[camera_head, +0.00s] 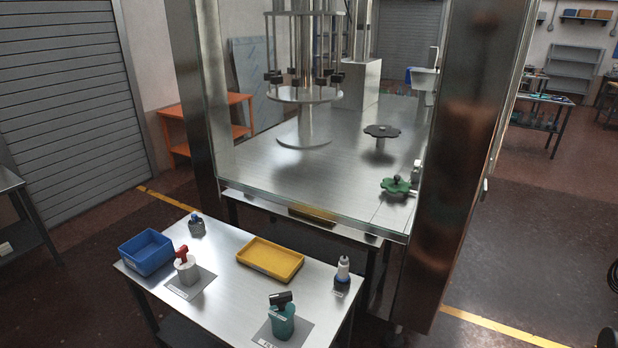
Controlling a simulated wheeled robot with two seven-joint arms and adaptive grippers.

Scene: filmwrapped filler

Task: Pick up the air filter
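Neither of my grippers is in view. I cannot tell for certain which object is the air filter; the labels are too small to read. On the front metal table, a white canister with a red top (186,266) stands on a grey mat at the left. A teal container with a black top (281,317) stands on another grey mat at the front right. A small bottle with a white top and dark base (343,271) stands at the right edge. A small grey and blue item (196,225) stands at the back left.
A blue bin (147,253) and an empty yellow tray (270,259) are on the front table (222,303). Behind it, a glass-fronted machine holds a green knob-like part (396,186) and a dark lobed disc (381,131). Its metal post (453,180) rises at the right. The table's middle front is clear.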

